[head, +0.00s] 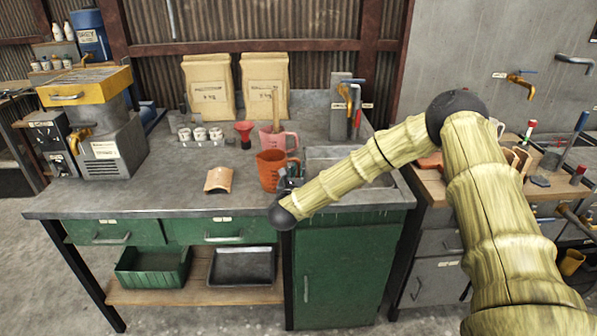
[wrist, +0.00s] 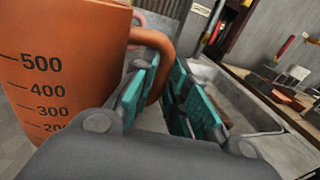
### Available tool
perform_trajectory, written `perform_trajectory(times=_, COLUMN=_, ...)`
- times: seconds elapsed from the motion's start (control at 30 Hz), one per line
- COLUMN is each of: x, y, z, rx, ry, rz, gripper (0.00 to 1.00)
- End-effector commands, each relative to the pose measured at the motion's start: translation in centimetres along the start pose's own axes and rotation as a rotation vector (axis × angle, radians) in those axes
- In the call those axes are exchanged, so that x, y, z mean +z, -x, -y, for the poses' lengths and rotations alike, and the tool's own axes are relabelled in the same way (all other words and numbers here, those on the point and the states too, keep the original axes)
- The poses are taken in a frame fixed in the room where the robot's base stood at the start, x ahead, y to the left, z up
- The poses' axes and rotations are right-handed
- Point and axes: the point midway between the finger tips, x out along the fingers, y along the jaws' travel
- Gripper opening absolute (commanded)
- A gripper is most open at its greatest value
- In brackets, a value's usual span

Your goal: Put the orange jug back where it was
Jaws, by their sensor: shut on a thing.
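The orange jug (head: 271,169) stands upright on the grey bench top, or very close above it, just left of the sink. In the wrist view the orange jug (wrist: 62,70) fills the left side, with dark volume marks on its wall. My gripper (head: 286,184) is at the right side of the jug. In the wrist view my gripper (wrist: 164,88) has its teal-padded fingers on either side of the jug's handle, shut on it. I cannot tell whether the jug's base touches the bench.
A pink jug (head: 279,140) stands just behind, with a red funnel (head: 244,130) to its left. A curved tan tile (head: 219,179) lies to the left. The sink (head: 345,160) is right of the jug. The front left bench top (head: 130,200) is clear.

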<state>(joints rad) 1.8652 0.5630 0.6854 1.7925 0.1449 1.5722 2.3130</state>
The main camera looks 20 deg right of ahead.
Motion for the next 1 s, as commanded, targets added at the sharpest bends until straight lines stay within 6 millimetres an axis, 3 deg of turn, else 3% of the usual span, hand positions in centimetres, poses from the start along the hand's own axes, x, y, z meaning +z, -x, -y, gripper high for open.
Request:
perform_trajectory(times=0.07, x=-0.3, y=0.0, z=0.0, rx=0.000, ry=-0.001, rz=0.000, gripper=0.00)
perform_trajectory(times=0.1, x=-0.2, y=0.0, z=0.0, rx=0.000, ry=0.000, rz=0.000, gripper=0.19)
perform_trajectory(times=0.2, x=-0.2, y=0.0, z=0.0, rx=0.000, ry=0.000, rz=0.000, gripper=0.37)
perform_trajectory(times=0.63, x=0.3, y=0.0, z=0.0, rx=0.000, ry=0.000, rz=0.000, gripper=0.37)
perform_trajectory(times=1.0, x=-0.3, y=6.1, z=0.0, rx=0.002, ry=0.000, rz=-0.002, gripper=0.37)
